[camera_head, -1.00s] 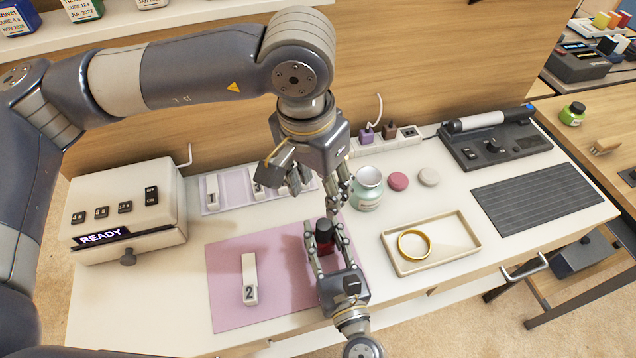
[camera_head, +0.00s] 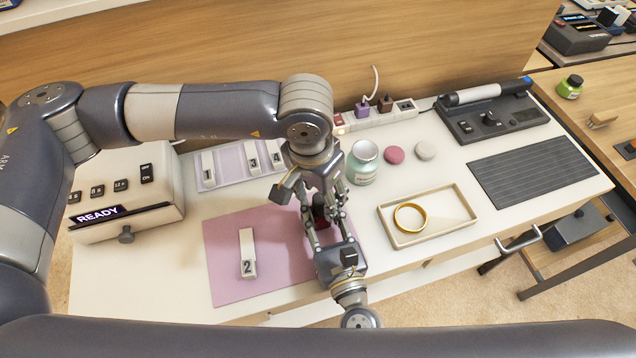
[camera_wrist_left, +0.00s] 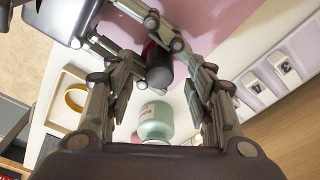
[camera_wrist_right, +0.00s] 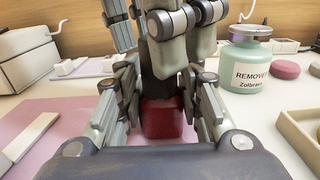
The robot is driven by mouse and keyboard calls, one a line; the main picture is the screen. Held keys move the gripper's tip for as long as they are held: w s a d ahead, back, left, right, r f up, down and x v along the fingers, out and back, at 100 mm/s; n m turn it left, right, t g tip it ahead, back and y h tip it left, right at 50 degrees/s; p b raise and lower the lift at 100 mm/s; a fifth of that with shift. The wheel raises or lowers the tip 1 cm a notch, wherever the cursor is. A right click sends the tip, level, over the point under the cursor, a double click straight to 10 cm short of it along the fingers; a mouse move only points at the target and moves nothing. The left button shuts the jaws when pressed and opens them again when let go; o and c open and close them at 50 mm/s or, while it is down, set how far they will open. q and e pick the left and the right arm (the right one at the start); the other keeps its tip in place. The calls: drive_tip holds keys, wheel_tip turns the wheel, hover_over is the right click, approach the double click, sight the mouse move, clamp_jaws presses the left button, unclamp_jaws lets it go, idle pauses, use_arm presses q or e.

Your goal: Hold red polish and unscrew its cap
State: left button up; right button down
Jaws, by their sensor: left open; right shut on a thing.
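The red polish (camera_wrist_right: 162,117) is a small dark red bottle with a tall black cap, upright over the pink mat (camera_head: 225,284). My right gripper (camera_head: 318,222) is shut on the bottle's body from the front. The black cap (camera_wrist_left: 159,72) shows in the left wrist view between the fingers of my left gripper (camera_wrist_left: 160,100). My left gripper is open and comes down from above around the cap; I cannot tell whether either finger touches it.
A white block marked 2 (camera_head: 248,255) lies on the mat. To the right stand a green remover jar (camera_head: 363,163) and a tray (camera_head: 463,222) with a gold ring (camera_head: 410,217). A rack (camera_head: 210,180) of numbered blocks and a READY box (camera_head: 135,221) are left.

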use_arm(q)
clamp_jaws()
idle(0.3)
